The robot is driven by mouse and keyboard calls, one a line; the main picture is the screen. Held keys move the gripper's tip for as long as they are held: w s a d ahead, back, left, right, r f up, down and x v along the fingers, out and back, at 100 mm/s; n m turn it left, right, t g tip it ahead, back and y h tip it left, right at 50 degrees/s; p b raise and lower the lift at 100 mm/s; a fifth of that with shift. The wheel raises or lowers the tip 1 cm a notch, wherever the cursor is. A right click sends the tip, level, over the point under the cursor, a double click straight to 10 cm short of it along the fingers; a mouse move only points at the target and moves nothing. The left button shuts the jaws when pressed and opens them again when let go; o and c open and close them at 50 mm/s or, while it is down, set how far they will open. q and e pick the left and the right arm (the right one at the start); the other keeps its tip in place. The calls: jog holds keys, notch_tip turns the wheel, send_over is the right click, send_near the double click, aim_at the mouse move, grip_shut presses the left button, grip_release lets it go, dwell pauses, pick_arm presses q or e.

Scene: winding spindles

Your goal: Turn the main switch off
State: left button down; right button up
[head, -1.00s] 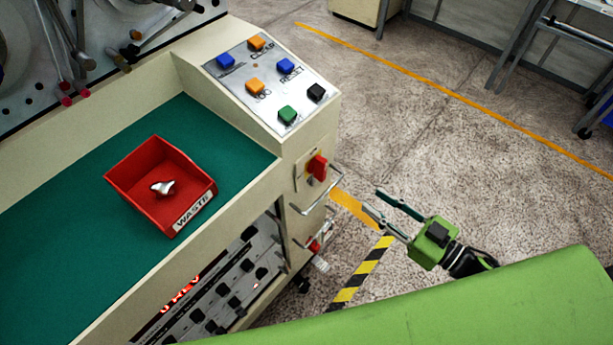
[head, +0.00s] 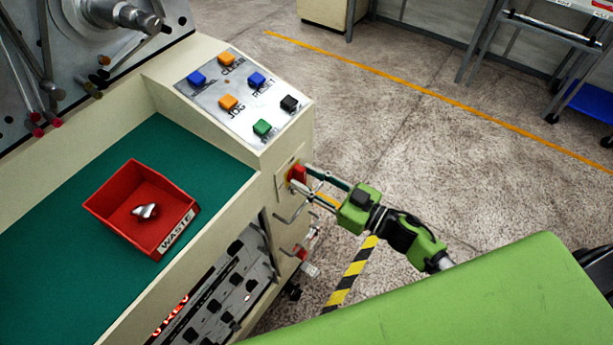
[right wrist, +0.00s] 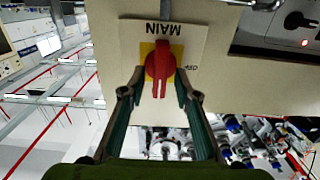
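The main switch (head: 298,172) is a red knob on a yellow plate, on the end face of the cream machine. In the right wrist view the red knob (right wrist: 160,64) appears under an upside-down MAIN label, its long handle pointing down the picture. OFF is printed to the right of the plate. My right gripper (head: 301,178) is at the switch, with its fingers apart. In the right wrist view the fingertips of the right gripper (right wrist: 159,88) lie on either side of the handle, with no clear grip on it. My left gripper is not in view.
A metal handle (head: 290,214) sticks out just below the switch. A button panel (head: 243,98) is on top. A red waste bin (head: 110,215) with a shiny scrap stands on the green surface (head: 45,235).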

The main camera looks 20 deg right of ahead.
jog(key=shift+w+a, duration=0.2)
grip_shut()
